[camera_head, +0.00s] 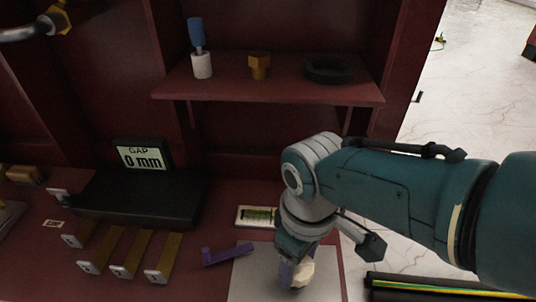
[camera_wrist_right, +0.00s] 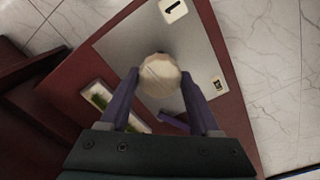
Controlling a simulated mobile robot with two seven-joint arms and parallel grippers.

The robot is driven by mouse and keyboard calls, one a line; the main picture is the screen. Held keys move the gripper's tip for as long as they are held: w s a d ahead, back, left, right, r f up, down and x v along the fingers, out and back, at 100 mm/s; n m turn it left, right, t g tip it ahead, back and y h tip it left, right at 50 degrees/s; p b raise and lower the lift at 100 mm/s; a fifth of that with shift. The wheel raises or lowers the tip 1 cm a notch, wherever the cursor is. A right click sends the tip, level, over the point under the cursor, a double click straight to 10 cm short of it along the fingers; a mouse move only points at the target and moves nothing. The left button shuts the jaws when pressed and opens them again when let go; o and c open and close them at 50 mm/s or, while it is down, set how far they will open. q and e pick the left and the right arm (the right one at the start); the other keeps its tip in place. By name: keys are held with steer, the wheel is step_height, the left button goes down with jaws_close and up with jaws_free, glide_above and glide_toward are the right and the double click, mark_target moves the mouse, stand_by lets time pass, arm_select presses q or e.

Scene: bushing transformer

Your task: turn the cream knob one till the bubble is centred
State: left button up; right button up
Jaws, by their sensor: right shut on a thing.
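The cream knob (camera_head: 303,273) is a rounded, faceted knob on a pale grey plate (camera_head: 243,283). In the right wrist view the knob (camera_wrist_right: 160,74) sits between the two purple fingertips of my right gripper (camera_wrist_right: 160,80). In the head view my right gripper (camera_head: 292,272) points down and is shut on the knob, partly hiding it. The level (camera_head: 257,216), a white-framed yellow-green vial, lies left of my wrist and also shows in the right wrist view (camera_wrist_right: 98,95). The bubble's position is too small to tell. My left gripper is not in view.
A purple lever (camera_head: 228,254) lies left of the plate. A shelf (camera_head: 270,92) overhangs behind, holding a blue-handled tool (camera_head: 198,48), brass fitting (camera_head: 259,66) and black ring (camera_head: 329,70).

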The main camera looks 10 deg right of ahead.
stand_by(0.5)
steer(key=o, duration=1.4)
steer(key=shift+r, duration=0.15)
step_height(320, 180, up, 10)
steer(key=p, duration=0.9)
steer(key=shift+f+p, duration=0.2)
steer(key=shift+p, duration=0.1)
